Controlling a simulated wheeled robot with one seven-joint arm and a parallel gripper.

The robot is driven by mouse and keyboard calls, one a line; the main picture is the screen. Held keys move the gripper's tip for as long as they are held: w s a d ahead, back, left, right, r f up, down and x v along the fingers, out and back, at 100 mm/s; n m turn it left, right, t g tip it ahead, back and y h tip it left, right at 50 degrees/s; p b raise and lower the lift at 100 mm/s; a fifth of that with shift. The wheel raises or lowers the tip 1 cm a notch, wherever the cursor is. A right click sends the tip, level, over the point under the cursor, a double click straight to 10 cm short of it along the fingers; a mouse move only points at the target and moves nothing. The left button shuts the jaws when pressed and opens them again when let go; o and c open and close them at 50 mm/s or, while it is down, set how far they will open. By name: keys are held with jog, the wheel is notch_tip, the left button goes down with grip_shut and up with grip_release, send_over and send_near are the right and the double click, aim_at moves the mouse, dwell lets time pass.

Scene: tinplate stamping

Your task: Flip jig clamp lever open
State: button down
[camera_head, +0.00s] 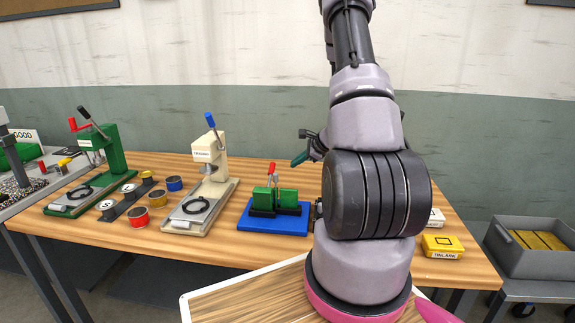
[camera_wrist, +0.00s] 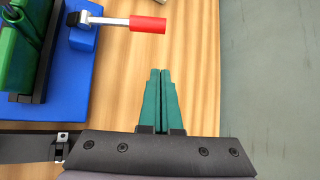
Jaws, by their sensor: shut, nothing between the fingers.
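The jig (camera_head: 277,203) has green blocks with dark fittings on a blue base (camera_head: 262,224) and stands mid-table. In the wrist view the red-handled lever (camera_wrist: 147,24) points right from a dark pivot on the blue base (camera_wrist: 64,95). My gripper (camera_head: 299,162) is above and to the right of the jig in the head view. In the wrist view my gripper (camera_wrist: 160,72) has its teal fingers together, apart from the lever, with bare wood between. My arm hides part of the table.
A cream press (camera_head: 214,165) and a green press (camera_head: 116,155) stand left of the jig. Several coloured tins (camera_head: 140,217) stand by a dark rack. A yellow box (camera_head: 441,246) is at the right. A grey bin (camera_head: 533,262) stands beyond the table's right edge.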

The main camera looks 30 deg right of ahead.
aim_at(270, 178)
jog(key=x, duration=0.9)
jog(key=shift+w+a+f, duration=0.15)
jog(key=shift+a+f, duration=0.05)
jog(key=shift+s+a+r, duration=0.2)
jog(key=shift+a+r, duration=0.05)
jog(key=shift+r, duration=0.4)
jog(key=shift+s+a+r, duration=0.25)
jog(key=shift+r, duration=0.4)
jog(key=shift+s+a+r, duration=0.2)
jog(key=shift+a+r, duration=0.05)
jog(key=shift+r, duration=0.35)
jog(key=shift+r, duration=0.1)
